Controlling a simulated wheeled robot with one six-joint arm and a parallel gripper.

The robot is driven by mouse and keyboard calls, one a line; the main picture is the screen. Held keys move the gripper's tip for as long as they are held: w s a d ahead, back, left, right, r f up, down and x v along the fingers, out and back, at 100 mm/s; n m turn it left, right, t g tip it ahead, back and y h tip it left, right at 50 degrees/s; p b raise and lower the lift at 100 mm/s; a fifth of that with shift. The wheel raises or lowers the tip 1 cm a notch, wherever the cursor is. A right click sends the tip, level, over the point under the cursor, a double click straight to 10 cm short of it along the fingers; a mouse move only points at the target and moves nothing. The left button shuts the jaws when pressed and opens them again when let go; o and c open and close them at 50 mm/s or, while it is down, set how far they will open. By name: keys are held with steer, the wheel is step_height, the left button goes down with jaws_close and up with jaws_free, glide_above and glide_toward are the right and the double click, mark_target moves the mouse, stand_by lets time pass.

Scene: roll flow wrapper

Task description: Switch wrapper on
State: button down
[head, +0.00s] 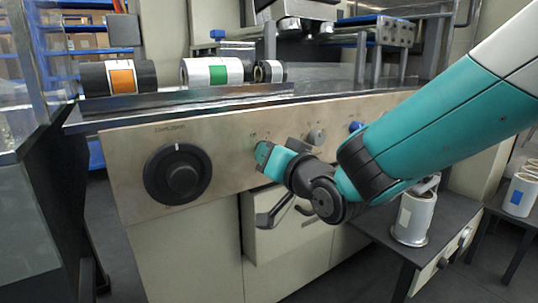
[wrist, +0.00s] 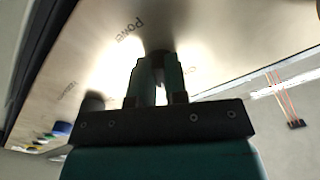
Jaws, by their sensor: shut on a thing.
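The wrapper's beige control panel (head: 225,130) fills the middle of the head view. The wrist view shows the word POWER on the panel (wrist: 60,60), beside a dark round knob (wrist: 157,55). My gripper (wrist: 159,70) has its two fingers closed on this power knob, one on each side. In the head view my gripper (head: 265,152) is against the panel, right of the large black dial (head: 178,174). The power knob is hidden there behind my gripper. Which way the knob is turned cannot be told.
A grey knob (head: 316,136) and a blue knob (head: 355,127) sit on the panel right of my gripper. Rolls with orange (head: 122,79) and green (head: 218,74) labels lie above the panel. A side table (head: 410,240) with a white roll (head: 412,215) stands at the right.

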stand_by(0.4)
steer(key=c, duration=1.1)
jaws_free()
steer(key=shift+c, duration=0.2)
steer(key=b+v, duration=0.9)
steer(key=v, duration=0.8)
steer(key=shift+s+d, duration=0.15)
